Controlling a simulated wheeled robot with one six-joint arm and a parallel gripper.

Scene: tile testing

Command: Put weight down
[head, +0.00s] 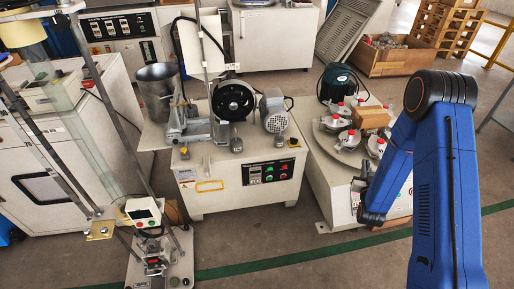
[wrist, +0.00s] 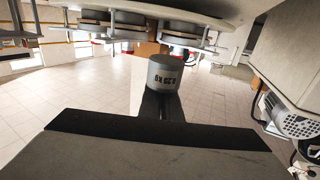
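A grey cylindrical weight (wrist: 166,74) marked with upside-down lettering, seemingly 0.20 KG, is at the tip of my gripper (wrist: 160,104) in the wrist view. The dark fingers meet the weight and look shut on it; part of their grip is hidden behind it. The wrist picture appears inverted. The weight is apart from the round turntable and its discs at the top of that view. In the head view, my blue arm reaches down beside the right-hand machine; the gripper and weight cannot be made out clearly there.
The turntable (head: 345,141) on the right-hand machine carries several red-knobbed holders (head: 338,122) and a brown block (head: 371,117). A machine with a black wheel (head: 234,101) stands to its left. A wooden crate (head: 392,62) lies behind.

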